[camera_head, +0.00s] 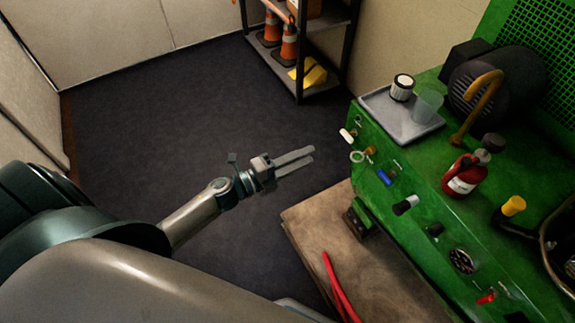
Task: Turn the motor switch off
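The green machine (405,250) stands at the right, with a row of controls along its front panel. These include a white-tipped knob (347,135), a blue control (386,177), a black switch with a pale end (405,205), a black knob (434,230), a round gauge (462,261) and a small red switch (486,298). I cannot tell which is the motor switch or how it is set. My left gripper (311,155) is left of the panel, apart from it and empty. Its two fingers point right with a narrow gap between them. My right gripper is not in view.
A grey tray (379,106) with a white jar (402,87) and a clear cup (427,105) sits on the machine. A red bottle (463,177) stands nearby. A wooden surface (310,217) with red handles (338,285) lies below the panel. A shelf with orange cones (288,45) stands behind. The dark floor is clear.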

